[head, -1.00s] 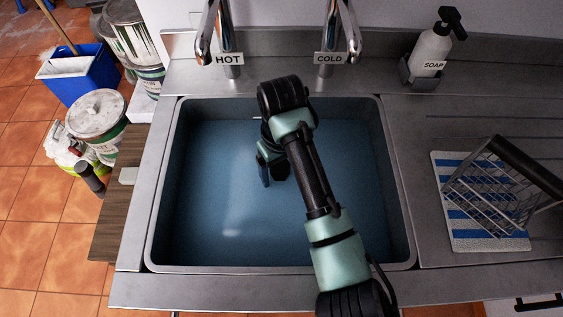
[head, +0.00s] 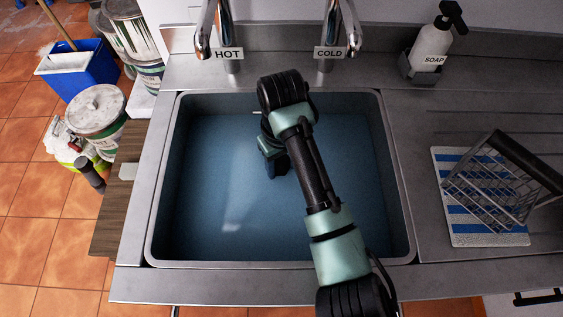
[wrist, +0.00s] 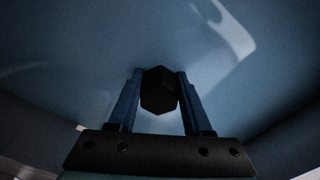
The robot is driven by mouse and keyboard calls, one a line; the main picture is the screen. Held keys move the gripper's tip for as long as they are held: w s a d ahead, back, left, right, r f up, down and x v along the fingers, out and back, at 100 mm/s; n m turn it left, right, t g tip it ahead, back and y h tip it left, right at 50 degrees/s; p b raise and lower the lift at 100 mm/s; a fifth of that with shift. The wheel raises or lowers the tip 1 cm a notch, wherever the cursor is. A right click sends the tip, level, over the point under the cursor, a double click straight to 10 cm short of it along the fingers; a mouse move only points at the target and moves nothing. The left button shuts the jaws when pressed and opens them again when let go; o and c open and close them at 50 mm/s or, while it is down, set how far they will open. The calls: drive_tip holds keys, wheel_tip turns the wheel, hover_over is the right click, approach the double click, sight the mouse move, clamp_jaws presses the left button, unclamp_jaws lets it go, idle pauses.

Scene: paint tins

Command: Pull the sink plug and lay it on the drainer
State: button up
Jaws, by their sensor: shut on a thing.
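My gripper (wrist: 158,90) is shut on a black six-sided plug (wrist: 158,90), which shows between its two blue fingers in the wrist view. In the head view my gripper (head: 277,168) is down inside the sink (head: 160,190), near its middle. The plug is hidden there behind my arm and wrist. The sink looks filled with blue water, and I cannot tell how high the plug is from its floor. The steel drainer (head: 415,150) lies to the right of the sink.
A wire rack (head: 495,185) stands on a blue-striped cloth (head: 480,238) on the drainer. The drainer between sink and cloth is clear. The hot tap (head: 205,35), cold tap (head: 350,35) and soap bottle (head: 432,48) stand behind. Paint tins (head: 98,112) are at left.

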sight(282, 161)
clamp_jaws()
drive_tip(key=shift+r, duration=0.2)
drive_tip(key=shift+r+p, duration=1.4)
drive_tip(key=shift+p, duration=0.65)
drive_tip(key=shift+r, duration=0.1)
wheel_tip(282, 161, up, 4)
drive_tip(key=p, duration=0.4)
drive_tip(key=shift+p, duration=0.3)
